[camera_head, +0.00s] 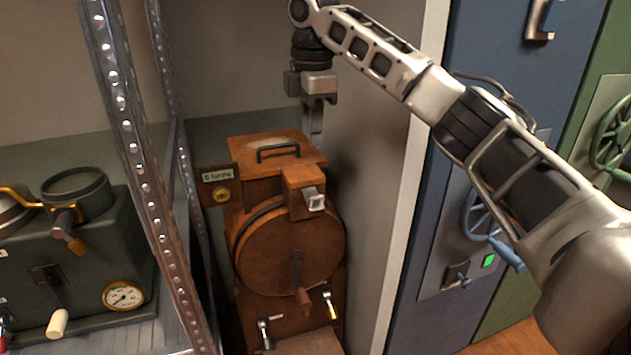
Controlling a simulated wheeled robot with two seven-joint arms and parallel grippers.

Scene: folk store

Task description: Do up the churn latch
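The wooden churn (322,243) stands in the middle of the view, a round drum set in a wooden case. Its flat lid (245,147) has a dark handle (278,150) and seems to lie closed on top. A wooden block with a metal latch piece (316,202) sits at the front edge of the lid, above the drum; whether it is fastened cannot be told. My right gripper (314,128) points down above and behind the lid's right side, clear of the latch. Its fingers show nearly edge-on, with nothing visible between them. My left gripper is out of view.
A wooden crank (298,275) hangs on the drum front, with small levers (265,334) below. A sign (217,174) reads "0 turns". A metal shelf post (135,150) and green machine (75,265) stand left. A wall and blue locker (480,110) are right.

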